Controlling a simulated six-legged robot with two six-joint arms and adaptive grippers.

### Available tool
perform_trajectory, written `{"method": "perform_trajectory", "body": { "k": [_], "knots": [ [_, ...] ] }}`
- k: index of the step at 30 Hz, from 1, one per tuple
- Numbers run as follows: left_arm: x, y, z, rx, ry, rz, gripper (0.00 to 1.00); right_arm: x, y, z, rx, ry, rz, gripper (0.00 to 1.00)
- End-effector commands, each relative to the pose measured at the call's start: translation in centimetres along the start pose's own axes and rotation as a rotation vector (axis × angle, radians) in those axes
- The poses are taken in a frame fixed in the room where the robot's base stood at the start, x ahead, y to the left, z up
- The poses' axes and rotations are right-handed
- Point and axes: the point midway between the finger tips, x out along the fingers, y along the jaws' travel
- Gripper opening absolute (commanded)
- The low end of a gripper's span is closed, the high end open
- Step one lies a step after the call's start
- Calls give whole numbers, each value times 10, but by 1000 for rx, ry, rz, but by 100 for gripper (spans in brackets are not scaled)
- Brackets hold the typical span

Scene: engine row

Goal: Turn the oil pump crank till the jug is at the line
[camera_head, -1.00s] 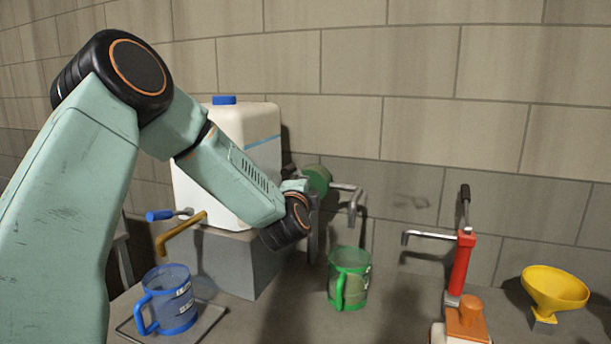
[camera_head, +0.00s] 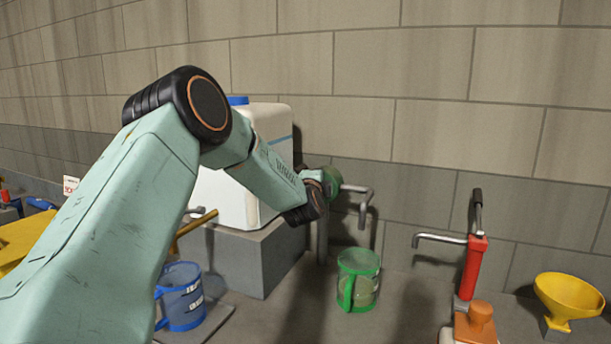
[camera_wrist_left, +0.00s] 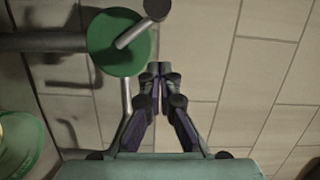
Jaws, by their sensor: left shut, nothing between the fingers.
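The green pump (camera_head: 333,184) stands by the wall with a grey bent spout. In the left wrist view its round green face (camera_wrist_left: 104,52) carries a metal crank arm (camera_wrist_left: 130,32) with a dark knob (camera_wrist_left: 155,9). The green jug (camera_head: 352,262) stands upright on the bench below the spout. Its lower part looks yellowish; I cannot make out a line or exact level. My left gripper (camera_wrist_left: 158,72) is shut and empty, its tips just right of the green face and below the knob, apparently apart from both. In the head view my wrist hides the fingers. My right gripper is not in view.
A white canister (camera_head: 235,195) stands on a grey block (camera_head: 250,265) behind my left arm. A blue jug (camera_head: 182,300) is at lower left. A red pump (camera_head: 472,268), an orange-topped container (camera_head: 476,325) and a yellow funnel (camera_head: 570,295) stand to the right.

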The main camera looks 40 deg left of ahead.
Motion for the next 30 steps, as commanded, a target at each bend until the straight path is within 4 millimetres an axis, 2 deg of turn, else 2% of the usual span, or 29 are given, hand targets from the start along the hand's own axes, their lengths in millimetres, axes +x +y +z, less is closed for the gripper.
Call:
{"method": "perform_trajectory", "body": {
  "k": [3, 6, 12, 30],
  "knots": [
    [13, 1, 1, 0, 0, 0, 0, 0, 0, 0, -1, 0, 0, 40],
    [15, 0, 18, -3, -2, 1, 0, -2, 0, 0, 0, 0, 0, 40],
    [19, 0, 34, -1, 0, 0, 0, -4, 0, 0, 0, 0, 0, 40],
    [20, 0, 38, -23, 1, 6, 0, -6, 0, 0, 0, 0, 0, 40]
  ]
}}
